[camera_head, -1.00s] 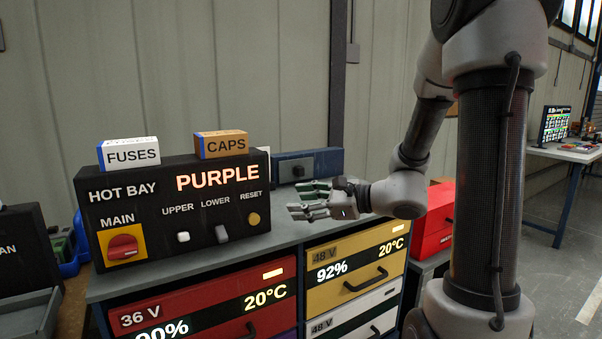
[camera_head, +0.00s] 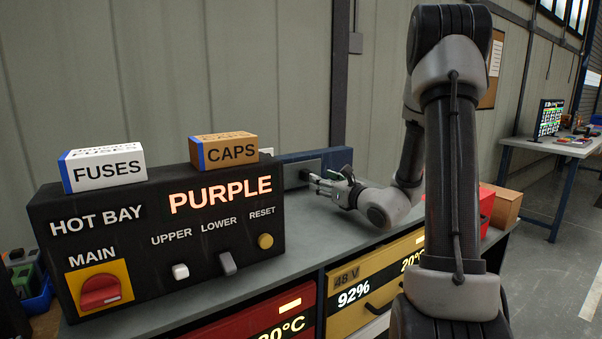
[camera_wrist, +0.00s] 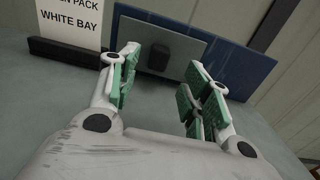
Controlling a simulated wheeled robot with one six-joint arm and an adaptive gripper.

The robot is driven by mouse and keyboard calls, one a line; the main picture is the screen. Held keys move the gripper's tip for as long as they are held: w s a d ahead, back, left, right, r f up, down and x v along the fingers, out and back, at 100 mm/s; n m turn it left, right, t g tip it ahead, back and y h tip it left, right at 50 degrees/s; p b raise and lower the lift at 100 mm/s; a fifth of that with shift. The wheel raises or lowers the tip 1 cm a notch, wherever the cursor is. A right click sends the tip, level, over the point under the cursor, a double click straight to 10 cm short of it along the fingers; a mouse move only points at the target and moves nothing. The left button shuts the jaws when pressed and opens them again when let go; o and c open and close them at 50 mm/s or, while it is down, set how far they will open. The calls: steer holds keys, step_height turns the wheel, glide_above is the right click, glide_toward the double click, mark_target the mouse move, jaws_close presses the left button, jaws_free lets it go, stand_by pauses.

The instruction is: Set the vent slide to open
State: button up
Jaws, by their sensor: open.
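The vent slide looks to be a grey plate (camera_wrist: 187,48) with a black knob (camera_wrist: 159,57), set on a blue panel (camera_wrist: 243,66) in the wrist view. The blue panel also shows in the head view (camera_head: 336,158), behind the black hot bay box, where my gripper hides part of it. My gripper (camera_head: 318,183) is open and empty, low over the bench top in front of the panel. In the wrist view its green-padded fingers (camera_wrist: 163,72) stand apart, with the knob ahead and between them. I cannot tell whether the fingers touch it. I see no open or closed marking.
The HOT BAY box (camera_head: 155,230) stands left on the grey bench (camera_head: 305,235), with FUSES (camera_head: 103,168) and CAPS (camera_head: 224,151) boxes on top. A white sign (camera_wrist: 72,22) stands left of the panel. A red box (camera_head: 487,205) is at right.

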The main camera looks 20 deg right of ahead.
mark_target(306, 175)
steer(key=w, duration=0.2)
steer(key=w+a, duration=0.1)
steer(key=w, duration=0.5)
steer(key=shift+a, duration=0.3)
steer(key=shift+c, duration=0.2)
jaws_close()
